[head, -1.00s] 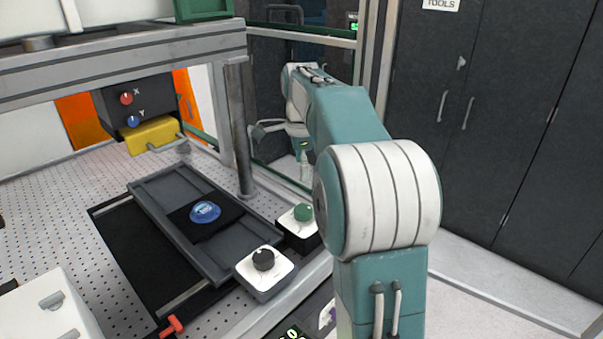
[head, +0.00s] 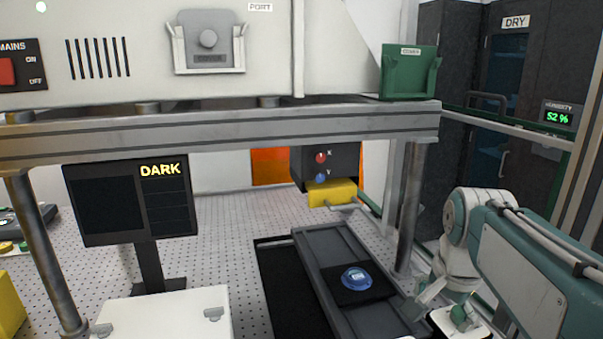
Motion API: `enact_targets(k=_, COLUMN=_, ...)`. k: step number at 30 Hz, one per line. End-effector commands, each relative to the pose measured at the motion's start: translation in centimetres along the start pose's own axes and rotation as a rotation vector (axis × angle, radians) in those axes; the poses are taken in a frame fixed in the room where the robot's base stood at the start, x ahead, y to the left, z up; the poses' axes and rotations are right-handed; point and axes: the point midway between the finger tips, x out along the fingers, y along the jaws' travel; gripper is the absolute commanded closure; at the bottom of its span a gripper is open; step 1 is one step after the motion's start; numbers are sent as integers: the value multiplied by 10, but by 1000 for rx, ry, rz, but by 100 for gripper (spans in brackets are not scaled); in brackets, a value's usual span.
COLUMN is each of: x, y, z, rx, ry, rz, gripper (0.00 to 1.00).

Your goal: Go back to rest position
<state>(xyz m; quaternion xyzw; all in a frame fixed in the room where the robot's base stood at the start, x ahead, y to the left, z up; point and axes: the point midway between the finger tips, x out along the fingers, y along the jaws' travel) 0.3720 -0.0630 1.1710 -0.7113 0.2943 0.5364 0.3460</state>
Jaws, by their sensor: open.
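My gripper (head: 452,297) is at the lower right of the head view, at the end of my teal and white arm. Its fingers are spread and nothing shows between them. It hangs close to a green knob (head: 463,316) on a small white-topped box. I cannot tell whether it touches the knob. A blue disc (head: 356,278) lies on the black pad of a long grey stage (head: 322,262), left of my gripper.
A grey post (head: 411,205) stands just left of my arm and carries a crossbeam (head: 220,134). A yellow block (head: 332,193) with a handle sits under the black X/Y box (head: 328,166). A monitor reading DARK (head: 130,200) is at left. Dark cabinets (head: 515,90) stand behind at right.

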Motion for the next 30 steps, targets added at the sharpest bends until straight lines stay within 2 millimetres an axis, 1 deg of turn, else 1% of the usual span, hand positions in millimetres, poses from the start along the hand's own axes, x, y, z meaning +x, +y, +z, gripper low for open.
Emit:
enact_targets(k=1, x=-2, y=6, z=17, rx=-90, ry=16, rz=-22, gripper=0)
enact_targets(k=6, x=3, y=28, z=65, rx=-414, ry=74, rz=-83, gripper=0)
enact_targets(k=9, x=10, y=43, z=91, rx=-600, ry=115, rz=-113, gripper=0)
enact_targets(k=13, x=22, y=60, z=117, rx=-798, ry=163, rz=-140, gripper=0)
enact_targets(k=15, x=26, y=65, z=126, rx=-870, ry=182, rz=-149, gripper=0)
enact_targets(k=18, x=30, y=69, z=132, rx=-925, ry=197, rz=-155, gripper=0)
enact_targets(k=30, x=31, y=70, z=132, rx=-934, ry=198, rz=-154, gripper=0)
